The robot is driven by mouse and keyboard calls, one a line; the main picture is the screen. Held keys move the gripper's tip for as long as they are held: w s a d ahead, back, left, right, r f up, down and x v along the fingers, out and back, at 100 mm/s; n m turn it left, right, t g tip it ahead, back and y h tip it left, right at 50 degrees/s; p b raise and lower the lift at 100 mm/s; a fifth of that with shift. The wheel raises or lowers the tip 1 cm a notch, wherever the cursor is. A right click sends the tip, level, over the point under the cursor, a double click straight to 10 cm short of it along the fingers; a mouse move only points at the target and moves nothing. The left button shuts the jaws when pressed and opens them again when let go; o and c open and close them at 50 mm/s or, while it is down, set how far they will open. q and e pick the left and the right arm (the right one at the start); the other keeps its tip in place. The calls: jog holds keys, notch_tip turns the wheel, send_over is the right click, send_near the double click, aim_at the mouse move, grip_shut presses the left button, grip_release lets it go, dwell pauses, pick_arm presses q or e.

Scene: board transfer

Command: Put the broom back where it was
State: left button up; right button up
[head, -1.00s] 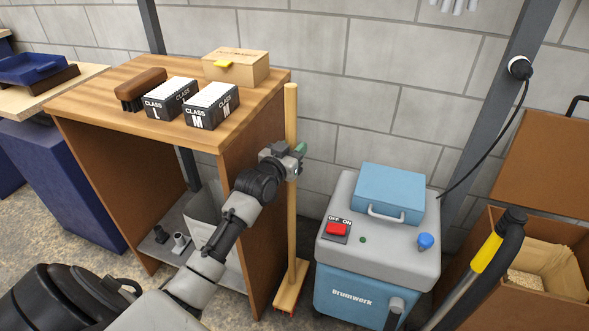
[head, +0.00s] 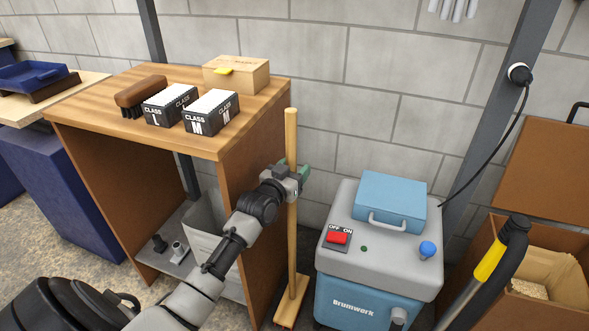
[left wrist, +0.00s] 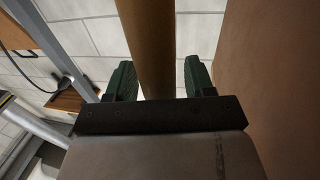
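The broom (head: 291,235) stands upright beside the right side panel of the wooden cabinet (head: 180,140). Its wide foot (head: 291,302) is low at the floor; I cannot tell exactly whether it touches. My left gripper (head: 297,178) is at the upper part of the handle. In the left wrist view, the green fingers (left wrist: 160,82) are on either side of the handle (left wrist: 150,40), with a gap showing at the right finger, so they look open around it. My right gripper is not in view.
The cabinet's side panel is close to the left of the broom. The blue-grey machine (head: 380,255) with a blue case (head: 391,197) on it stands to the right. A black hose with a yellow band (head: 489,260) and a cardboard box (head: 560,238) are further right.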

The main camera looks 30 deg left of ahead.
pick_arm(q)
jog(key=shift+r, duration=0.1)
jog(key=s+p, duration=0.2)
jog(key=s, duration=1)
jog(key=s+d+f+m+g+h, duration=0.1)
jog(key=s+d+f+g, duration=0.35)
jog(key=f, duration=0.35)
jog(key=s+d+f+m+g+h, duration=0.1)
jog(key=s+d+f+g, duration=0.4)
jog(key=f, duration=0.4)
jog(key=s+d+f+g, duration=0.2)
jog(key=s+d+f, duration=0.1)
jog(key=s, duration=0.3)
jog(key=s+d+f+g, duration=0.3)
jog(key=s+d+f, duration=0.1)
jog(key=s, duration=0.3)
jog(key=shift+d+m+g+y, duration=0.3)
jog(key=shift+g+y, duration=0.05)
jog(key=shift+y, duration=0.05)
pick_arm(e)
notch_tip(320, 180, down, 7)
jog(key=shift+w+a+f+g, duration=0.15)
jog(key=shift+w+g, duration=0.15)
pick_arm(q)
jog(key=shift+f, duration=0.1)
